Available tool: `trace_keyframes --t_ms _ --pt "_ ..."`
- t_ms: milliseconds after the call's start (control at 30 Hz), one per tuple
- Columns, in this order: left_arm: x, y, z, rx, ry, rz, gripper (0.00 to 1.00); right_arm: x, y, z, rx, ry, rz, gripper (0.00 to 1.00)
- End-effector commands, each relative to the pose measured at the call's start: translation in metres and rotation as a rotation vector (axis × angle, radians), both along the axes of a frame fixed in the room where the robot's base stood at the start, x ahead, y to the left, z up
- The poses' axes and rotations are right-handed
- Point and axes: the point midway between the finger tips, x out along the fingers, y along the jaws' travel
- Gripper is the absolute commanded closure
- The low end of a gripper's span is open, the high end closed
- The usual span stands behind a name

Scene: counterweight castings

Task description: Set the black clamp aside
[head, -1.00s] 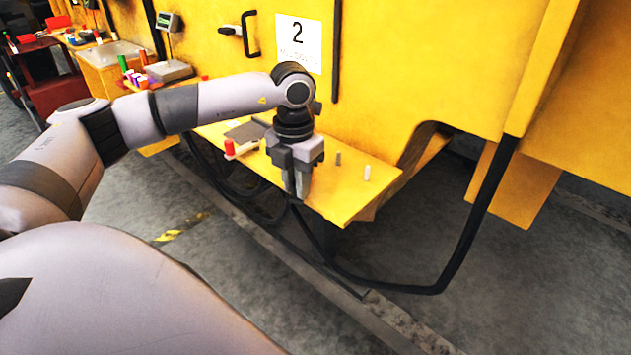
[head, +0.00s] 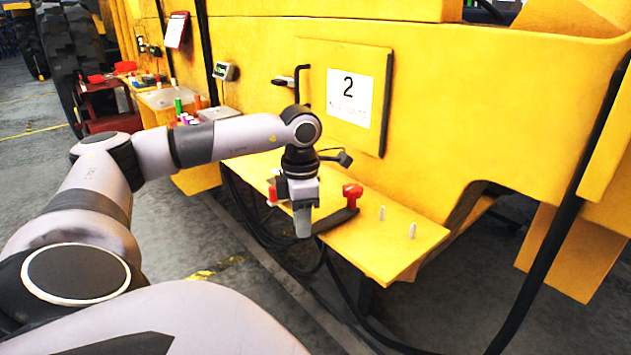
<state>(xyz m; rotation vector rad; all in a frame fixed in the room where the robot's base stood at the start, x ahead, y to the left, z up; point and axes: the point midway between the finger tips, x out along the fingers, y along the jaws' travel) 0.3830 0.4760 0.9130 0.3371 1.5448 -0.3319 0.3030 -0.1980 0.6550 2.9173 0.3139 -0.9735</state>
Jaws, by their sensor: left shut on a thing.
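The black clamp (head: 337,220) is a dark bar with a red upright part (head: 352,191) at its far end. It shows just right of my left gripper, over the yellow shelf (head: 395,262). My left gripper (head: 303,222) points down at the shelf's front edge, its fingers shut at the near end of the dark bar. The fingers hide that end, and I cannot tell whether the bar touches the shelf. My right gripper is not in view.
Two pale pegs, one nearer (head: 412,231) and one farther (head: 382,213), stand on the shelf's right part. A small red thing (head: 272,195) is left of my gripper. A yellow panel with a number 2 sign (head: 349,97) rises behind. Black hoses hang below the shelf.

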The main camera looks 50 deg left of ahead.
Motion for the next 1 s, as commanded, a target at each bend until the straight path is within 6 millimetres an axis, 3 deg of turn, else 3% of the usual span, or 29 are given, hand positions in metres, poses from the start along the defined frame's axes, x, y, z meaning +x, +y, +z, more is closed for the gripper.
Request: trace_keyframes --t_ms 433,467,500,800,1000 --pt "-0.002 0.005 0.001 0.005 -0.002 -0.004 1.00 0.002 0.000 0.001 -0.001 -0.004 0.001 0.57" --pt "-0.002 0.005 0.001 0.006 -0.003 -0.003 0.73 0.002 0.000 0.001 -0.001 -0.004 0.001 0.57" --pt "-0.002 0.005 0.001 0.006 -0.003 -0.003 0.68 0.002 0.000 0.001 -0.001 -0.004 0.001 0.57" --pt "-0.001 0.003 0.003 0.003 -0.003 -0.005 0.68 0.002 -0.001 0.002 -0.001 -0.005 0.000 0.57" --pt "-0.001 0.003 0.030 0.001 -0.007 -0.004 0.68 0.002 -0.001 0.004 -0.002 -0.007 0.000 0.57"
